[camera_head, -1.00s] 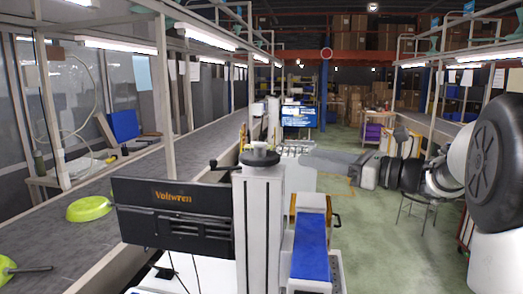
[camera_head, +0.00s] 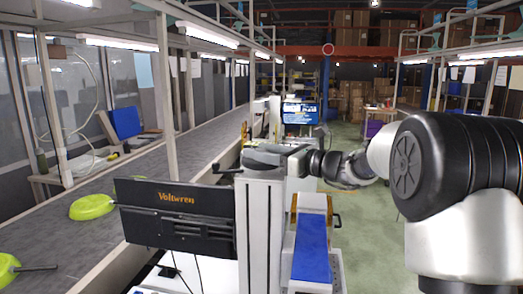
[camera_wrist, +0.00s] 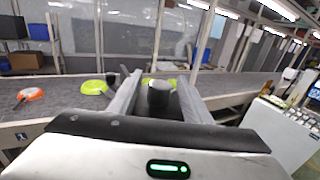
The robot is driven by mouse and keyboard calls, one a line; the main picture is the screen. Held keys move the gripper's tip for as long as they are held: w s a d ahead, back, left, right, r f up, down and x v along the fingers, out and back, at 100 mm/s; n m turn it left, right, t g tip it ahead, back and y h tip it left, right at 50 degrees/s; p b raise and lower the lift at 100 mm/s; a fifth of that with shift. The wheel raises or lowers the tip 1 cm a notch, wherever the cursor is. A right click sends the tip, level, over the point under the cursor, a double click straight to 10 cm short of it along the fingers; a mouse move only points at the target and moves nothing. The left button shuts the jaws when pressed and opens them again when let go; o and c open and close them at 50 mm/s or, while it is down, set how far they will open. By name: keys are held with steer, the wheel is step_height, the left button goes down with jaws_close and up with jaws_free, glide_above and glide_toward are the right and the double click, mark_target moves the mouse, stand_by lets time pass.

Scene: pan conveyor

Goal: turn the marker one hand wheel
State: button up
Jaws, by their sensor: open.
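The knob appears to be part of the hand wheel. I cannot tell whether either finger touches it. No marker is readable on the wheel.
A black Voltwren panel (camera_head: 175,213) is at the front left. The conveyor (camera_head: 150,180) with green pans (camera_head: 92,207) runs along the left. A blue-topped unit (camera_head: 311,248) stands right of the column.

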steer(key=c, duration=1.1)
steer(key=b, duration=0.1)
steer(key=m+t+h+b, duration=0.1)
steer(key=shift+a+f+b, duration=0.1)
steer(key=shift+f+b, duration=0.2)
steer(key=m+t+h+b, duration=0.1)
steer(key=t+b, duration=0.1)
steer(key=b, duration=0.1)
steer(key=shift+s+m+h, duration=0.1)
steer(key=shift+m+h, duration=0.2)
steer(key=shift+h, duration=0.1)
steer(key=shift+o, duration=0.2)
steer(key=m+t+h+b, duration=0.1)
steer(key=b, duration=0.1)
steer(key=shift+r+h+b, duration=0.1)
steer(key=shift+h+b, duration=0.25)
steer(key=shift+h, duration=0.05)
steer(key=shift+r+m+t, duration=0.25)
steer(key=shift+m+t, duration=0.05)
steer(key=shift+m, duration=0.1)
steer(key=o, duration=1.1)
steer(key=shift+c, duration=0.2)
